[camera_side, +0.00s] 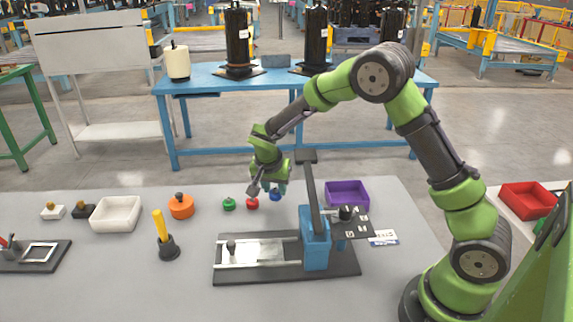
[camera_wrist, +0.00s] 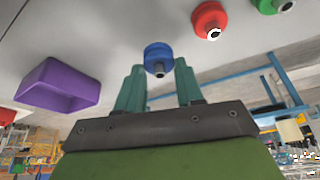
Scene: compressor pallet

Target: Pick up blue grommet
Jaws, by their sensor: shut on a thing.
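The blue grommet (camera_side: 275,196) is at the far side of the grey table, just right of the red grommet (camera_side: 252,203). In the wrist view the blue grommet (camera_wrist: 158,52) sits between the two teal fingertips. My gripper (camera_side: 270,187) points down at it and is shut on it; the fingers partly cover it in the side view. It is at or very near the table top; I cannot tell if it is lifted. The wrist view shows my gripper (camera_wrist: 159,70) with its fingers on either side of the grommet.
A green grommet (camera_side: 229,204) stands left of the red one. A purple bin (camera_side: 347,193) is close on the right. A blue clamp fixture (camera_side: 315,240) on a dark plate stands in front. An orange part (camera_side: 181,207) and a white tray (camera_side: 115,214) are to the left.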

